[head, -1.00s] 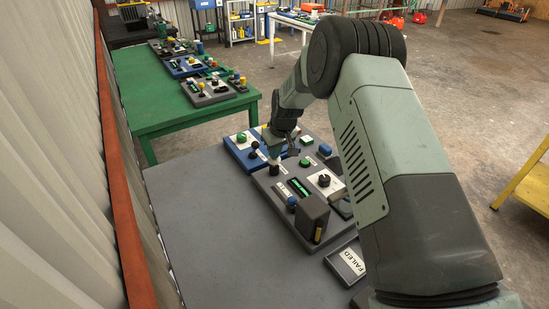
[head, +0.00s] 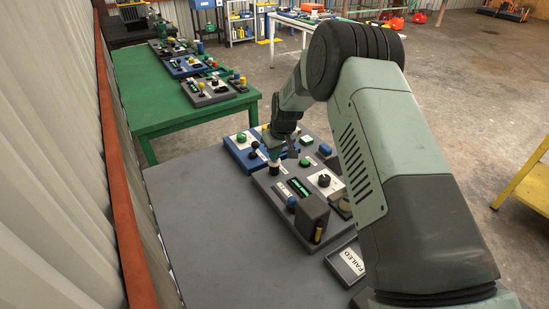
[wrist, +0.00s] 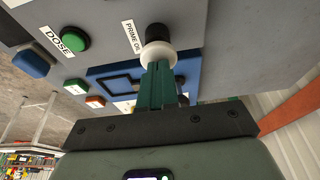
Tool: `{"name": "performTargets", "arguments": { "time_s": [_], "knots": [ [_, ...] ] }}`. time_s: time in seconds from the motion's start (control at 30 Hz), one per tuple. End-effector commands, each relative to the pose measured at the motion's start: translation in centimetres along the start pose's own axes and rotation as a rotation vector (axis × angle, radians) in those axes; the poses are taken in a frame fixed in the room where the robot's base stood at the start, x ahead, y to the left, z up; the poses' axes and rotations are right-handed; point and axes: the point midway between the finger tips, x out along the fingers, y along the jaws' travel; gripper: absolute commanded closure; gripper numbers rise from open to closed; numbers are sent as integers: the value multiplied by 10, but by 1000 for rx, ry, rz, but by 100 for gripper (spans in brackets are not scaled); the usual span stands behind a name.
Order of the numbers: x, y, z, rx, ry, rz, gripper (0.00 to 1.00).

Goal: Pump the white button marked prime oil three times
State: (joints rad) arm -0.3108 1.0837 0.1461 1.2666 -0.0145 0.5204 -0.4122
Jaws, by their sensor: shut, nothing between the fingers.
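The white button (wrist: 158,53) sits on a black collar beside the "PRIME OIL" label (wrist: 133,37) on the grey panel. In the head view the button (head: 274,162) is at the panel's far left corner, partly hidden by my gripper. My gripper (wrist: 157,68) is shut and empty, its green fingers pointing at the button's face. The fingertips overlap the button's edge in the wrist view; I cannot tell whether they touch it or stand just off it.
The grey panel (head: 262,184) also carries a green "DOSE" button (wrist: 75,39), a blue button (wrist: 32,64), a black knob (head: 324,180) and a dark box (head: 314,215). A blue panel (head: 235,150) lies just beyond. The grey table (head: 215,235) is clear at the left.

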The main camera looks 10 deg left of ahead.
Motion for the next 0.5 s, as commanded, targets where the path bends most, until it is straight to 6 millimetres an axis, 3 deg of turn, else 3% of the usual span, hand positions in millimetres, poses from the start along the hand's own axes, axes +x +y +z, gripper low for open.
{"name": "performTargets", "arguments": {
  "time_s": [0.5],
  "knots": [
    [-40, 0, -12, 0, 0, 0, 100]
  ]
}}
